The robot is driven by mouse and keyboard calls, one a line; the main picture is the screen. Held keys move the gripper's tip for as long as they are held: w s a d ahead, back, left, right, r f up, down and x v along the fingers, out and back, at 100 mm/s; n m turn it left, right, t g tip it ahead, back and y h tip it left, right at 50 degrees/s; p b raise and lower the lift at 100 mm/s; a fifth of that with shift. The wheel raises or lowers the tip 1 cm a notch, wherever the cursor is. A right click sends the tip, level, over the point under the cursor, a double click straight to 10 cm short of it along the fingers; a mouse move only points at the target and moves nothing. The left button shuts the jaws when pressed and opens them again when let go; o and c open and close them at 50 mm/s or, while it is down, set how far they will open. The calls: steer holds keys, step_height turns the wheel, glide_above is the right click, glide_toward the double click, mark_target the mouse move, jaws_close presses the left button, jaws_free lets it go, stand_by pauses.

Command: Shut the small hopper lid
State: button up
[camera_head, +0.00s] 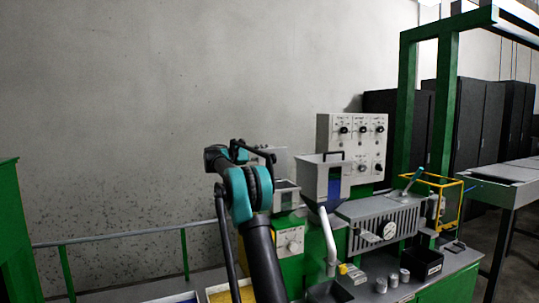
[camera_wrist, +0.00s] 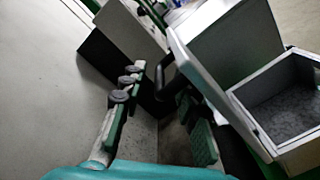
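The small hopper (camera_wrist: 300,112) shows at the right of the wrist view, its open top exposing a grey inside. Its pale lid (camera_wrist: 208,82) stands raised beside the opening. A dark handle (camera_wrist: 178,72) juts from the lid's far side. My gripper (camera_wrist: 161,88) is open, with its two green-padded fingers apart and the handle reaching between their tips. I cannot tell whether either finger touches it. In the head view the small hopper (camera_head: 287,196) is partly hidden behind my arm, and its lid (camera_head: 274,160) stands up behind the wrist.
A larger grey hopper (camera_head: 313,182) with a blue window stands just right of the small one. A control panel (camera_head: 352,148) rises behind it. A ribbed grey machine (camera_head: 375,228) and a yellow frame (camera_head: 446,205) are farther right. Bare wall is at left.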

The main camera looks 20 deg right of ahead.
steer(key=shift+d, duration=0.65)
jaws_close()
steer(key=shift+r, duration=0.1)
